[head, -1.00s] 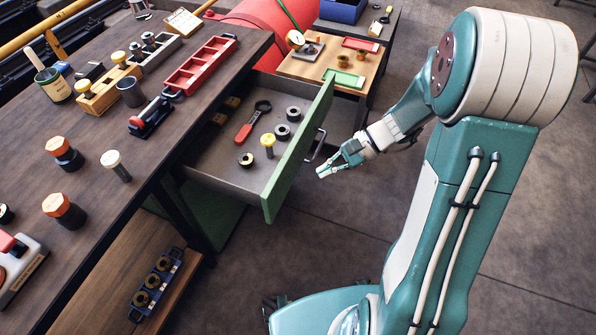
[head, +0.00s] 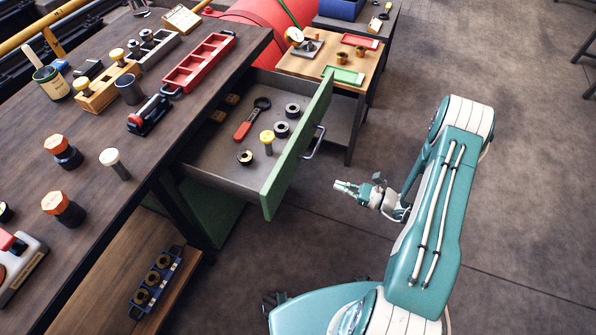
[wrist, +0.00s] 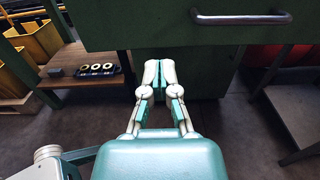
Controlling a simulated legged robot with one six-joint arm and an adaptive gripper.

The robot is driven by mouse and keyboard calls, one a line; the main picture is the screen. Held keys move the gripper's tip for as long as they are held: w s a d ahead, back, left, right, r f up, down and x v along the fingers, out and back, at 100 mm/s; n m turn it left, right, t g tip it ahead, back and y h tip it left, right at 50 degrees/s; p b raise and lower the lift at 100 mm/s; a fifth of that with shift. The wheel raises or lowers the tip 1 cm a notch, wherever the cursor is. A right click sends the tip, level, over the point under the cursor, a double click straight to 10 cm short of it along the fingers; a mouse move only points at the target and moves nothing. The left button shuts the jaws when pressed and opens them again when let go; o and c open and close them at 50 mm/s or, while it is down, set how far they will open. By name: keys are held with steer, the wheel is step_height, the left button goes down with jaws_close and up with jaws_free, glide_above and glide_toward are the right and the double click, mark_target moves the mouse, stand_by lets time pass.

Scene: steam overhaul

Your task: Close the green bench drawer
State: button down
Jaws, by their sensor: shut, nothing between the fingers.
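The green bench drawer (head: 297,150) is pulled out from under the dark bench top. Its green front faces right and carries a metal handle (head: 315,143). Inside lie a red-handled tool (head: 251,119), a yellow-capped piece (head: 267,141) and several dark rings. My gripper (head: 338,186) is to the right of the drawer front, lower in the picture, apart from it and empty. In the wrist view the gripper (wrist: 160,66) has its fingertips together, below the drawer front (wrist: 150,25), with the handle (wrist: 240,17) up to the right.
The dark bench top (head: 100,190) holds a red tray (head: 200,65), orange-capped parts and other items. A wooden side table (head: 318,68) stands behind the drawer. A lower shelf carries a blue rack (head: 157,281). The floor to the right is clear.

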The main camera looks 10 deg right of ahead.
mark_target(291, 170)
steer(key=x, duration=1.3)
steer(key=shift+w+a+r, duration=0.1)
steer(key=shift+a, duration=0.25)
